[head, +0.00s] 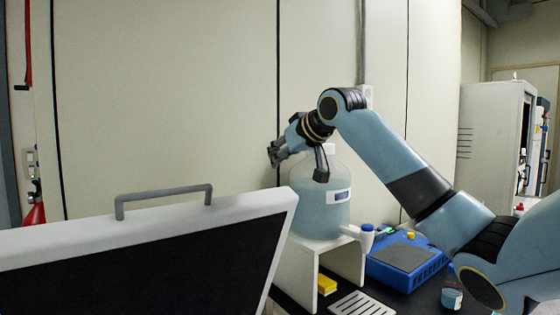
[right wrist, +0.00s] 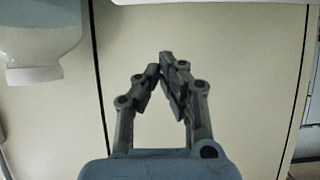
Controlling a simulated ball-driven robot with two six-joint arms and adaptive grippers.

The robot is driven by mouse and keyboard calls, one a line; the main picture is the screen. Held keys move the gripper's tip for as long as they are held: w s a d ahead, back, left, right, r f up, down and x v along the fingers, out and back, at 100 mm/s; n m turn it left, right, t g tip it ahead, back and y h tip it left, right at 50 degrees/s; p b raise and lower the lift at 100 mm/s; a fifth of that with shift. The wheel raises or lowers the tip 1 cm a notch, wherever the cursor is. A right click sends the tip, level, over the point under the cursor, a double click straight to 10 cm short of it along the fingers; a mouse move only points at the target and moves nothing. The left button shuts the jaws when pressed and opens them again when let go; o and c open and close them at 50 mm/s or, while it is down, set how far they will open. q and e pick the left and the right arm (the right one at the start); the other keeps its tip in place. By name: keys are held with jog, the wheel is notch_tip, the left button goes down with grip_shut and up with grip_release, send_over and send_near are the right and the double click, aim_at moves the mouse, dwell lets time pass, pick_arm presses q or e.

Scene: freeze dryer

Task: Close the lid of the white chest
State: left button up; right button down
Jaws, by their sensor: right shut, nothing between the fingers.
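The lid of the white chest (head: 250,215) stands raised at the lower left of the head view, with a white rim and a dark inner panel. A grey handle (head: 165,191) sits on its top edge. The chest body is out of view. My right gripper (head: 273,152) is above and behind the lid's right corner, in front of the wall and beside the large bottle. It touches neither lid nor handle. Its fingertips (right wrist: 163,66) meet in the right wrist view, with nothing between them. My left gripper is not in view.
A large translucent bottle (head: 320,210) stands on a white stand (head: 342,258) right of the lid, close under my right wrist. A blue device (head: 405,268), a yellow block (head: 326,284) and a white slotted rack (head: 362,304) are on the dark bench. Free air lies above the lid.

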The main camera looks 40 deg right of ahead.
aim_at(272, 188)
jog(key=w+f+p, duration=0.1)
jog(key=f, duration=0.1)
jog(key=w+f+p, duration=0.1)
jog(key=w+f, duration=0.1)
jog(key=shift+w+f+p, duration=0.15)
jog(key=shift+f+p, duration=0.25)
jog(key=shift+s+f, duration=0.1)
jog(key=shift+s, duration=0.15)
jog(key=shift+f, duration=0.1)
